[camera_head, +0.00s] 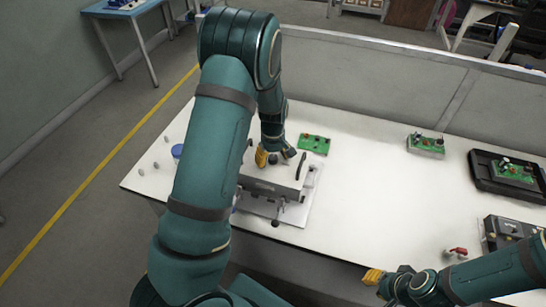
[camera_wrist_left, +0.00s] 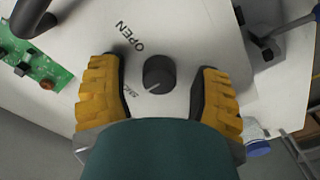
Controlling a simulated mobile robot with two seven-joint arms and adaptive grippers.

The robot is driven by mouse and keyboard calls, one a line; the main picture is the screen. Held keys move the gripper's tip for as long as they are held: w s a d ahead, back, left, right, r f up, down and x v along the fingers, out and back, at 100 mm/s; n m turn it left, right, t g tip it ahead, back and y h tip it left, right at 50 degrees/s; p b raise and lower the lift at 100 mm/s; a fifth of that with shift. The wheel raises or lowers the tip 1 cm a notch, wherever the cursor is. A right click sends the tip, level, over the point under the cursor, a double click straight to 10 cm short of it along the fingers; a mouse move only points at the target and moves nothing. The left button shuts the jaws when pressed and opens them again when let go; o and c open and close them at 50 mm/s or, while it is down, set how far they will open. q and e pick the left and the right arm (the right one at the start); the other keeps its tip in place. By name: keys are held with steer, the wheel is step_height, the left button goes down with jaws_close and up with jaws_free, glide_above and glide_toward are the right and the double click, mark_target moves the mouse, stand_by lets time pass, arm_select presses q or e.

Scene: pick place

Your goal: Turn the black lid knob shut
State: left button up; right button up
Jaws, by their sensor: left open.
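The black lid knob (camera_wrist_left: 158,73) is round and sits on a pale grey lid (camera_wrist_left: 185,30) in the left wrist view. Its white mark points down-left, toward a small, partly hidden label; the word OPEN is printed up-left of it. My left gripper (camera_wrist_left: 159,82) is open, with one yellow finger on each side of the knob and a visible gap to both. In the head view my left gripper (camera_head: 274,157) is over the grey box (camera_head: 272,187), and the knob is hidden there. My right gripper (camera_head: 373,277) is at the table's front edge, its opening unclear.
A green circuit board (camera_head: 314,143) lies behind the box. A dark handle (camera_head: 301,167) stands on the lid's right side. Another board (camera_head: 426,146) and a black tray (camera_head: 482,176) are at the right. The white table's (camera_head: 375,205) middle is clear.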

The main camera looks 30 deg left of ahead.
mark_target(273, 157)
arm_select(q)
step_height(273, 157, up, 12)
stand_by(0.6)
stand_by(0.4)
